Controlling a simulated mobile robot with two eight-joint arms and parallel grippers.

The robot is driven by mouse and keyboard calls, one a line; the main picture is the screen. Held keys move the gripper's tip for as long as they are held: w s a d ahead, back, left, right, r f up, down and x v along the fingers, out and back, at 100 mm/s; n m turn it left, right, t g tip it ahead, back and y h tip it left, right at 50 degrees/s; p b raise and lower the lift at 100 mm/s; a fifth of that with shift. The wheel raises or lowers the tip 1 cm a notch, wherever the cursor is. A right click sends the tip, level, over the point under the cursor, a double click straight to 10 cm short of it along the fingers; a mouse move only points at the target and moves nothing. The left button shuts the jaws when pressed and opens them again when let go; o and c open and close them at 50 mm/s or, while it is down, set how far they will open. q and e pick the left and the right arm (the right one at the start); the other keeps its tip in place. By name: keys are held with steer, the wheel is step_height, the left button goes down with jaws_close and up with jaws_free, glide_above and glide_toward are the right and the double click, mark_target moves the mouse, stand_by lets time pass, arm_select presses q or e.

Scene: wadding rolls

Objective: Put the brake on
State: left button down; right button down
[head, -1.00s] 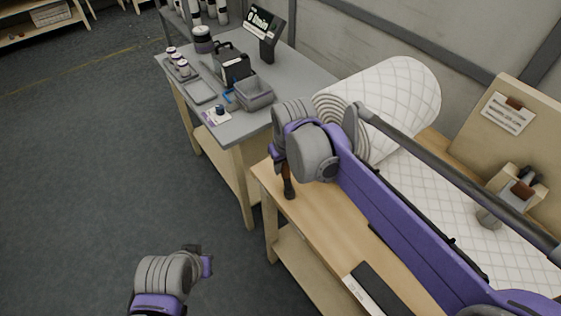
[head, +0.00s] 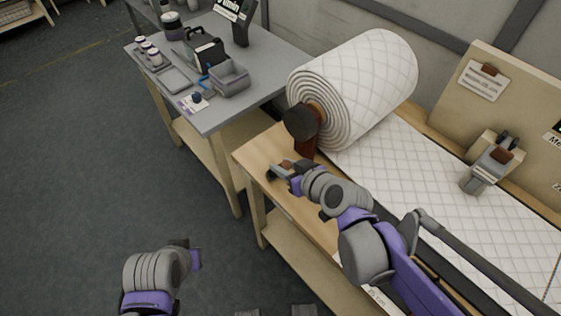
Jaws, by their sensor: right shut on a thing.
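The white quilted wadding roll (head: 352,85) lies at the back of the wooden bench, with a dark round hub (head: 302,123) on its near end above a brown upright. My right gripper (head: 281,171) is at the bench's left end, just in front of that upright. It is shut on a small brown and grey part that I take to be the brake lever (head: 272,174); the fingers hide most of it. My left gripper (head: 193,257) hangs low over the floor, away from the bench; its fingers are not clear.
A grey side table (head: 212,122) at the back left holds a grey bin (head: 229,78), jars and a black case. White wadding (head: 415,165) is spread along the bench. A grey clamp-like device (head: 487,168) stands at right. The floor at left is clear.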

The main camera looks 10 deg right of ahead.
steer(key=shift+s+d+f, duration=0.1)
steer(key=shift+s, duration=0.05)
stand_by(0.4)
steer(key=c, duration=0.6)
jaws_free()
steer(key=p+v, duration=0.3)
steer(key=v, duration=0.8)
steer(key=shift+f, duration=0.2)
steer(key=s+d+f+m+g+h, duration=0.1)
steer(key=s+d+f, duration=0.1)
steer(key=s+d+f+m+g+h+p, duration=0.1)
steer(key=s+d+f+g+h, duration=0.1)
steer(key=f, duration=0.1)
steer(key=s+d+f+m+g+h, duration=0.1)
steer(key=s+d+f+m+h, duration=0.1)
steer(key=d, duration=0.1)
steer(key=shift+s+d+f+g+p, duration=0.1)
steer(key=shift+f+g+p, duration=0.2)
steer(key=shift+p, duration=0.1)
steer(key=shift+s+d+f+m+h, duration=0.1)
steer(key=shift+s+d+m+h, duration=0.1)
steer(key=shift+d+m+h, duration=0.15)
